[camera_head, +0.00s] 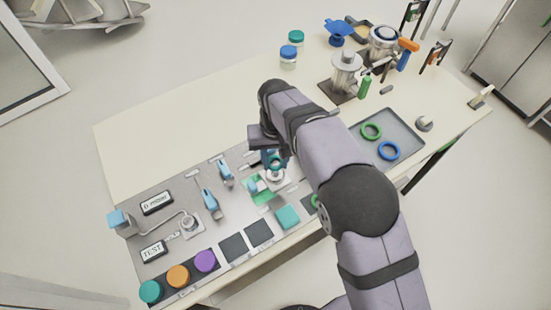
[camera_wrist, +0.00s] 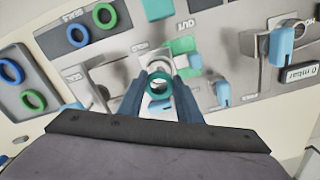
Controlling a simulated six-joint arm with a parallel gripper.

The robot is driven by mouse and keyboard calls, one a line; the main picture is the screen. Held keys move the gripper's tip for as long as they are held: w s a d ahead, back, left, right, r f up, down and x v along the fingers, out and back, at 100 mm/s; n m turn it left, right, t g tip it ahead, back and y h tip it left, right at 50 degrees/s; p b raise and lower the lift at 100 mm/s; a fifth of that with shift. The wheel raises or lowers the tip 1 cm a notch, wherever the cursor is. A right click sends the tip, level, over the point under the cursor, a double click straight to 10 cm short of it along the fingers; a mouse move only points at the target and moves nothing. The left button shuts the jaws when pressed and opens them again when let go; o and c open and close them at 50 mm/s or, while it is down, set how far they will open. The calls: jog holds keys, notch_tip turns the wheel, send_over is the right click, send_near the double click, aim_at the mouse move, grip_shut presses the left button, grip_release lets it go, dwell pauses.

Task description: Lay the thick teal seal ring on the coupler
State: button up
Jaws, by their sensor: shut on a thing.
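The thick teal seal ring (camera_wrist: 159,82) is between the two fingers of my gripper (camera_wrist: 160,92), which is shut on it. In the head view the ring (camera_head: 274,160) shows just below my gripper (camera_head: 269,155), partly covered by my arm. The coupler is a pale metal round piece (camera_wrist: 159,62) beside a green patch on the panel. In the head view the coupler (camera_head: 274,179) lies just below the ring. In the wrist view the ring overlaps the coupler's near side. I cannot tell whether they touch.
Light-blue clamp levers (camera_head: 211,203) stand left of the coupler. A grey tray (camera_head: 404,122) holds a green ring (camera_head: 371,131) and a blue ring (camera_head: 389,151). Another seal slot (camera_wrist: 91,29) holds green and blue rings. Jars and a metal pot (camera_head: 346,73) stand at the back. The table's back left is clear.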

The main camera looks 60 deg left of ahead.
aim_at(275, 176)
jog(key=shift+f+b, duration=0.8)
jog(key=shift+f, duration=0.75)
jog(key=shift+f, duration=1)
dwell(2.1)
jog(key=o, duration=1.6)
jog(key=shift+c, duration=0.2)
jog(key=shift+r, duration=0.1)
notch_tip(275, 176, up, 8)
jog(key=p, duration=0.5)
